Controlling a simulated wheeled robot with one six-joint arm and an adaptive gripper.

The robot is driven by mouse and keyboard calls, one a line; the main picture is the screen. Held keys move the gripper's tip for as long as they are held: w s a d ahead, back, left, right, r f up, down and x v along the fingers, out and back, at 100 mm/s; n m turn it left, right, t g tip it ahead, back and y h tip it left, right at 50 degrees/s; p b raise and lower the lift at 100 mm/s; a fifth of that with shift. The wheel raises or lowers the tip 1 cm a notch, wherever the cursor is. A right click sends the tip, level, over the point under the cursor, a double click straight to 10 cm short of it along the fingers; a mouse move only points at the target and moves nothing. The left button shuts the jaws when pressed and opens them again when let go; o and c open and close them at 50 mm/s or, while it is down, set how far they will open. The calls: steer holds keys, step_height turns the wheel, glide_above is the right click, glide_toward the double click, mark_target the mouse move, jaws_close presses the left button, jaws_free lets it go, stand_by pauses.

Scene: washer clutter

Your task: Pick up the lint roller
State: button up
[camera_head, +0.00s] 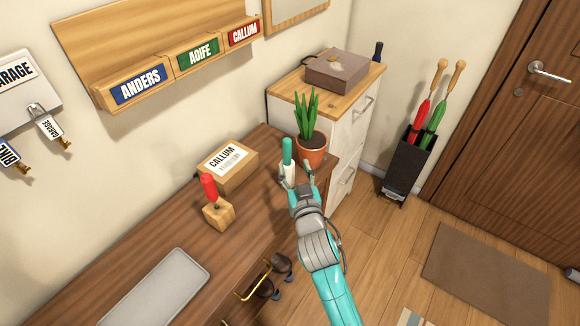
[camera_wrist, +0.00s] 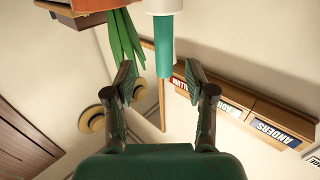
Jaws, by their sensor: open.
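The lint roller (camera_head: 287,151) has a teal handle pointing up and a white roll at its lower end. It appears upright at the far right end of the wooden bench, left of the potted plant. My gripper (camera_head: 297,179) is open beside the white roll, its fingers apart. In the wrist view, which is upside down, the lint roller's teal handle (camera_wrist: 163,42) hangs from the top edge, roughly in line with the gap of my gripper (camera_wrist: 160,77). I cannot tell whether a finger touches it. The roller's base is partly hidden by a finger.
The plant pot (camera_head: 311,151) stands close on the right. A cardboard box (camera_head: 238,176) and a red-handled tool in a wooden block (camera_head: 218,216) stand to the left. A grey tray (camera_head: 155,290) lies nearer. A white cabinet (camera_head: 352,125) stands behind the bench.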

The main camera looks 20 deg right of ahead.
mark_target(288, 156)
steer(key=shift+w+d+f, duration=0.1)
steer(key=shift+w, duration=1.75)
steer(key=shift+w+d+f, duration=0.1)
steer(key=shift+w, duration=1.7)
steer(key=shift+c, duration=0.2)
jaws_close()
